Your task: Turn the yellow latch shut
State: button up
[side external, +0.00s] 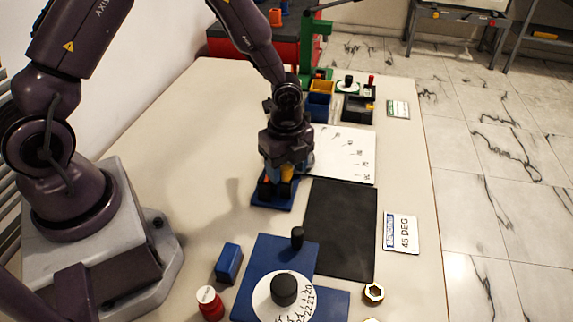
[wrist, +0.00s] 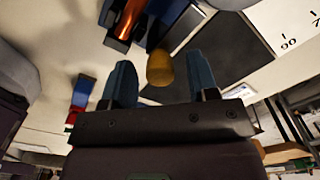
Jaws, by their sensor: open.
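A yellow rounded piece (wrist: 160,68), which looks like the latch's handle, shows in the wrist view between my two blue fingers, with gaps on both sides. In the side view it is a small yellow patch (side external: 287,171) under my gripper, partly hidden. My gripper (side external: 279,173) is open and points down over a small blue base (side external: 272,200). An orange part (wrist: 131,18) stands on that base beside the yellow piece. The fingers hide much of the fixture in the side view, so the latch's angle is unclear.
A black mat (side external: 342,228) and a white marked sheet (side external: 345,153) lie right of the fixture. A blue plate with a white numbered dial (side external: 268,300) is in front. A blue block (side external: 229,263) and a red-white piece (side external: 209,303) stand nearby. Bins (side external: 319,106) are behind.

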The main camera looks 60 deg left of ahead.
jog(key=c, duration=0.9)
jog(key=shift+c, duration=0.2)
jog(key=shift+n, duration=0.3)
jog(key=n, duration=0.8)
jog(key=shift+n, duration=0.4)
jog(key=n, duration=0.4)
jog(key=shift+n, duration=2.3)
